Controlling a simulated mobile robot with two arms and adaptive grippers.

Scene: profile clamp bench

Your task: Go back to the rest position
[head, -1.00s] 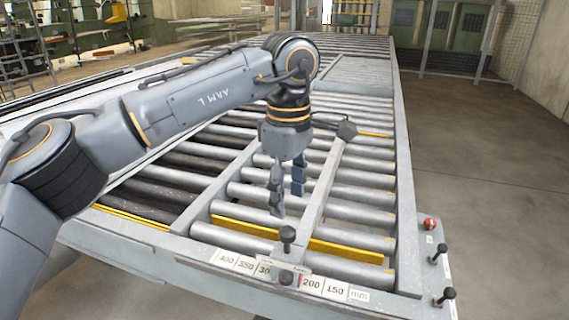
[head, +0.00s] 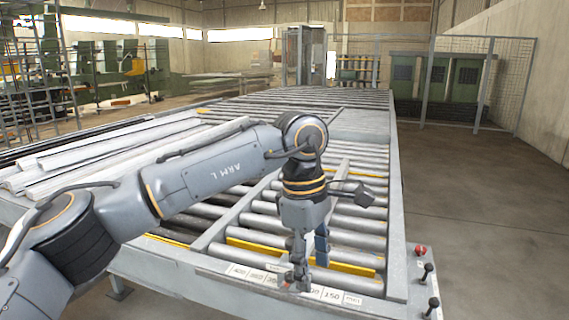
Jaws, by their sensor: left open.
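My left gripper (head: 311,262) hangs fingers down over the near end of the roller bench (head: 397,260). Its two fingers are apart and I see nothing between them. One finger hides part of the number scale (head: 332,294) on the bench's front edge and the black knob there. My right gripper is not in view.
Black knobs (head: 428,271) and a red button (head: 421,250) stand at the bench's right front corner. Long pale profiles (head: 110,150) lie along the bench's left side. The floor (head: 480,230) to the right is clear. A mesh fence (head: 480,85) stands at the back.

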